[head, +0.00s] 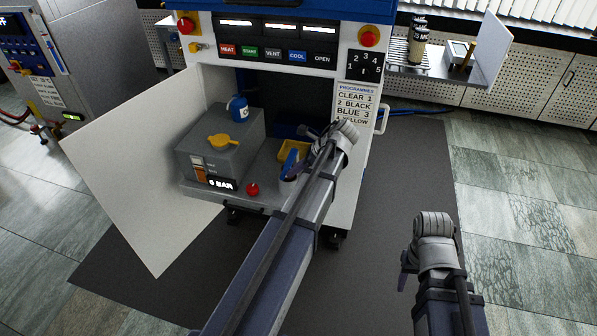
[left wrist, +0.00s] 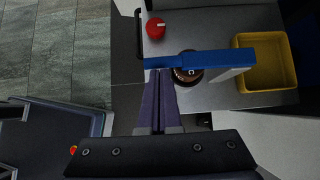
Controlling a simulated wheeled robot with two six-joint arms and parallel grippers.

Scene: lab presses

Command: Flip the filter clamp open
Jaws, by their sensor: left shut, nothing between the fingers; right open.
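The filter clamp's blue bar (left wrist: 215,57) lies across a dark round part (left wrist: 187,77) on the grey deck in the left wrist view. It also shows as a small blue shape (head: 291,158) in the head view, partly behind my left arm. My left gripper (left wrist: 159,74) is shut and empty. Its fingertips are at the near edge of the bar's left part; I cannot tell whether they touch. In the head view my left arm hides most of this gripper. My right gripper (head: 404,266) is open, low at the right and away from the press, partly hidden by its arm.
A red knob (left wrist: 154,28) is left of the bar and a yellow tray (left wrist: 245,88) right of it. A grey box (head: 210,155) with a yellow lever (head: 228,141) and blue bottle (head: 238,107) stands left. A white panel (head: 140,190) stands open at left.

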